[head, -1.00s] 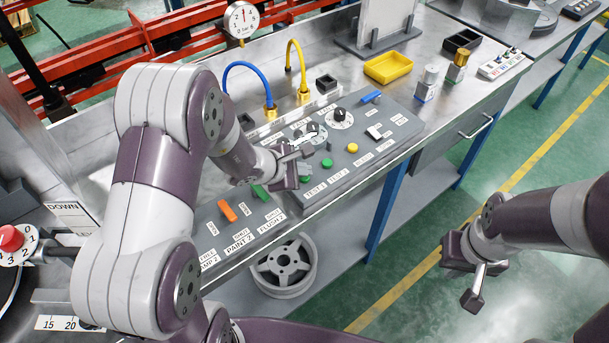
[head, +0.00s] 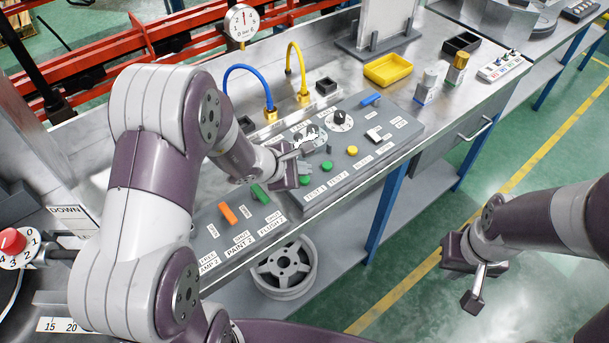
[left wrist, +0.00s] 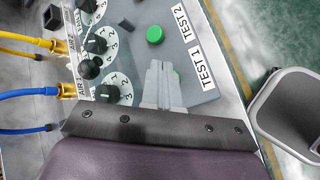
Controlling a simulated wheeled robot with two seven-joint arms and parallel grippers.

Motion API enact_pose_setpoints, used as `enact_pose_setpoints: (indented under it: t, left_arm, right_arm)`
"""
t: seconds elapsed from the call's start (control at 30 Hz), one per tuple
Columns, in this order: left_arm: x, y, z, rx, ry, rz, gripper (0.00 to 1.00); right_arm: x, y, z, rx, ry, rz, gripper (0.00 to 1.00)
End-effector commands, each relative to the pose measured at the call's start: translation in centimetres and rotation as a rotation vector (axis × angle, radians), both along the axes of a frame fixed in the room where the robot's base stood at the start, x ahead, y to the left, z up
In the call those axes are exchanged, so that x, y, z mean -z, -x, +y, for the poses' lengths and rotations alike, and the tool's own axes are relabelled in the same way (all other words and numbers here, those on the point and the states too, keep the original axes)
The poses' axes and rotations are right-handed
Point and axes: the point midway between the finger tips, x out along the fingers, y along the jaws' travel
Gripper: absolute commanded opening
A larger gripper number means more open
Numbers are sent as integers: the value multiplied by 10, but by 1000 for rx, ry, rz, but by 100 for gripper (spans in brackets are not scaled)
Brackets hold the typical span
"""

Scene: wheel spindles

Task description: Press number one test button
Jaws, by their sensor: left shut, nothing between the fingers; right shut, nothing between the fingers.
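The number one test button is a small green round button (head: 305,180) beside the TEST 1 label (head: 315,193) on the grey control panel (head: 372,160). In the left wrist view only a sliver of this green button (left wrist: 177,75) shows beside my fingers. My left gripper (head: 292,174) is shut and empty, right by the TEST 1 button. In the wrist view its closed fingers (left wrist: 163,66) overlap the button; contact cannot be told. The TEST 2 button (left wrist: 155,35) is green and clear of the fingers. My right gripper (head: 470,268) is shut and empty, off the bench over the floor.
Black dials (left wrist: 107,93) and blue and yellow hoses (head: 300,75) lie behind the gripper. A yellow button (head: 352,150) and a blue switch (head: 371,98) are farther along the panel. Orange (head: 228,212) and green switches (head: 260,193) are nearer. A yellow tray (head: 388,69) stands behind.

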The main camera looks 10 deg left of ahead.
Motion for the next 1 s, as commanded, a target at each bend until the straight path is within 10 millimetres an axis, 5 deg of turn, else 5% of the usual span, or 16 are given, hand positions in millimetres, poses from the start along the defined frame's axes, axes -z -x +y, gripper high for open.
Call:
enact_pose_setpoints:
  t: [0.33, 0.8, 1.0]
  left_arm:
    - [-3, 0, 0, 1, 0, -1, 0]
    - [-48, 0, 0, 1, 0, -2, 0]
    - [-51, 0, 0, 1, 0, -1, 0]
  right_arm:
    - [-2, 0, 0, 0, 0, 0, 0]
    - [-34, 0, 0, 0, 0, 0, 0]
    - [-35, 0, 0, 0, 0, 0, 0]
